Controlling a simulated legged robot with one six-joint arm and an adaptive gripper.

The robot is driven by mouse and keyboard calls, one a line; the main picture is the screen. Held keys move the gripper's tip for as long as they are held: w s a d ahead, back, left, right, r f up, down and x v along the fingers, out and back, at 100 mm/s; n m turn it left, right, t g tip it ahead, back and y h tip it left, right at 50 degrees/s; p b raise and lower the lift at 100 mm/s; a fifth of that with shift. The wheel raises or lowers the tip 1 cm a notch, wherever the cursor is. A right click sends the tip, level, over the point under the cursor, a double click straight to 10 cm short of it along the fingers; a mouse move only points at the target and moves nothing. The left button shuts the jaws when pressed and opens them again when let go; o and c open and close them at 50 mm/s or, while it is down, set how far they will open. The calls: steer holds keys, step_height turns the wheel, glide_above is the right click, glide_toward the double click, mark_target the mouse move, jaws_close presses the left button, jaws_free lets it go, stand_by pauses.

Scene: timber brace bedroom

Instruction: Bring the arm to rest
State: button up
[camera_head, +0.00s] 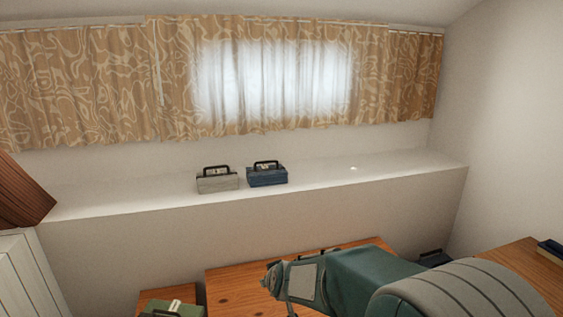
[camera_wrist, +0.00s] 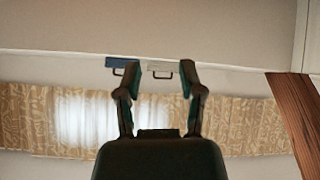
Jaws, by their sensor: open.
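My gripper (camera_wrist: 160,70) shows in the wrist view with its two fingers spread apart and nothing between them. The wrist view is upside down, with the curtain below the ledge. Beyond the fingertips, a grey case and a blue case show at the ledge's edge. In the head view my arm (camera_head: 375,278) reaches from the lower right toward the middle, above a wooden table. I cannot make out the fingers clearly there.
A grey case (camera_head: 217,180) and a blue case (camera_head: 267,174) stand on the white ledge (camera_head: 400,167) under the curtained window. A wooden table (camera_head: 235,285) lies below my arm. A green case (camera_head: 178,309) is lower left, a dark case (camera_head: 433,258) behind my arm.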

steer(key=s+d+r+m+g, duration=0.1)
steer(key=s+d+r, duration=0.4)
steer(key=s, duration=0.2)
steer(key=s+d+r+m+g, duration=0.1)
steer(key=s+d+r, duration=0.35)
steer(key=s, duration=0.25)
steer(key=s+d+m+h, duration=0.1)
steer(key=s+d, duration=0.3)
steer(key=s, duration=0.4)
steer(key=s+d+m+g+h, duration=0.1)
steer(key=s+d, duration=0.3)
steer(key=s, duration=0.4)
steer(key=shift+r+m+g+h, duration=0.2)
steer(key=shift+m+g+h, duration=0.1)
steer(key=shift+m+h, duration=0.3)
